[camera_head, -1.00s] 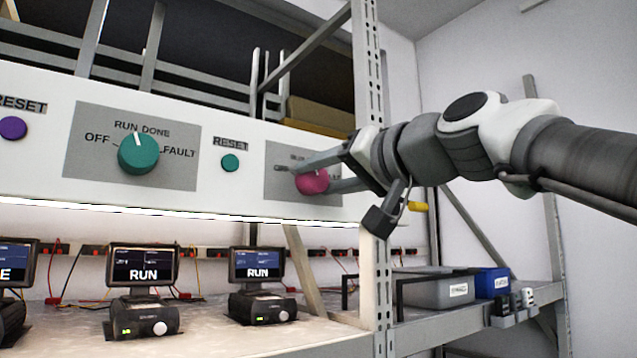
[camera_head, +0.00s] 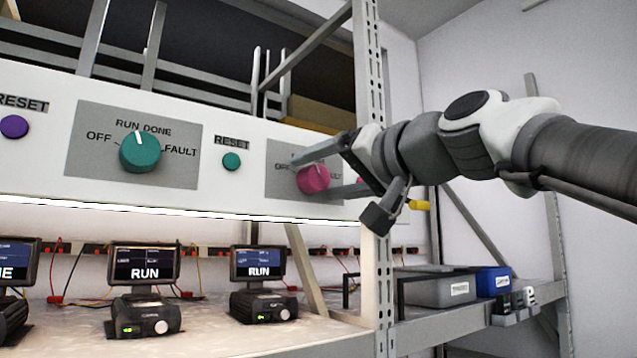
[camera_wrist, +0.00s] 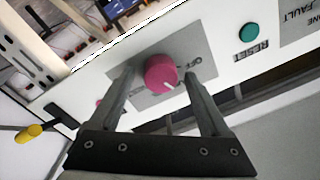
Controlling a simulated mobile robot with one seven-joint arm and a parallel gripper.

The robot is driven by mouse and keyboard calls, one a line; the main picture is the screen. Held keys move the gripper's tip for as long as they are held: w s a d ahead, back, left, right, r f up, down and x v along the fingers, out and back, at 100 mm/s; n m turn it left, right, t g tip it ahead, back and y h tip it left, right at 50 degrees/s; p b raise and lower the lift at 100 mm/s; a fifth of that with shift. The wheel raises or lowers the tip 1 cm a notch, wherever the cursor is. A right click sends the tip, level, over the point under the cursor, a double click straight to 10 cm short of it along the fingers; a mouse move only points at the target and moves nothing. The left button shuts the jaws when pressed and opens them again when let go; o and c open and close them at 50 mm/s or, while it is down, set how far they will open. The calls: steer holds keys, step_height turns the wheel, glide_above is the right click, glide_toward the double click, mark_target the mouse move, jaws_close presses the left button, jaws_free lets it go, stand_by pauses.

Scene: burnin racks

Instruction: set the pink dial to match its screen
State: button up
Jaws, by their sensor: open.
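The pink dial (camera_head: 314,179) sits on a grey plate on the white panel; it also shows in the wrist view (camera_wrist: 161,73). Its white mark points roughly up in the head view, away from OFF; whether it is on RUN or DONE I cannot tell, as my gripper hides those labels. My gripper (camera_head: 311,176) is open, one finger on each side of the dial. In the wrist view its fingers (camera_wrist: 160,76) stand apart from the dial's sides. The screen (camera_head: 258,263) below the dial reads RUN.
A teal dial (camera_head: 140,152) and a teal RESET button (camera_head: 232,161) are to the left. A pink button (camera_head: 361,182) sits right of the pink dial, partly hidden. A rack post (camera_head: 371,90) stands close by my gripper. Another screen (camera_head: 144,262) reads RUN.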

steer(key=shift+s+d, duration=0.1)
steer(key=b+v, duration=0.3)
steer(key=v, duration=1.4)
steer(key=w+a+f+g+h, duration=0.1)
steer(key=w+f+g+h, duration=0.15)
steer(key=f, duration=0.95)
steer(key=w+a+f+g+h, duration=0.1)
steer(key=f+h, duration=0.2)
steer(key=f, duration=0.9)
steer(key=s+d+f+g+h, duration=0.1)
steer(key=s+f+g, duration=0.1)
steer(key=f, duration=0.7)
steer(key=s+d+f+g+h, duration=0.1)
steer(key=s+f+h, duration=0.1)
steer(key=f, duration=0.7)
steer(key=s+d+f+g+h, duration=0.2)
steer(key=s+f, duration=0.2)
steer(key=f, duration=0.6)
steer(key=shift+g, duration=0.35)
steer(key=shift+s, duration=0.1)
